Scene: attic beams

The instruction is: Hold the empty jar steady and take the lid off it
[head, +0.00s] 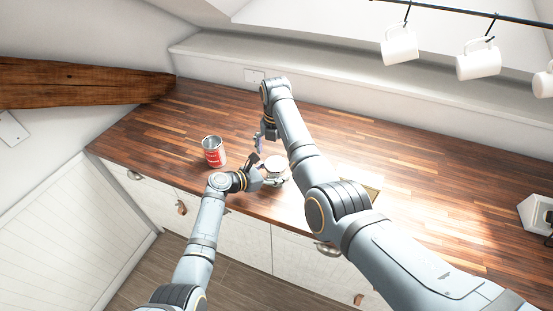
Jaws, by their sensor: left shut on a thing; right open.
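The jar (274,177) stands on the wooden counter near its front edge, small and pale in the head view. A light-coloured round lid (277,163) appears to be on its top. My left gripper (266,174) is shut on the jar's left side, and its fingers partly hide the jar. My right gripper (258,144) is open and empty, behind and slightly left of the jar, apart from the lid.
A red and silver open can (213,152) stands on the counter to the left. A yellowish flat thing (373,189) is partly hidden behind my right arm. White mugs (399,46) hang from a rail above. The counter (430,170) is mostly clear at right.

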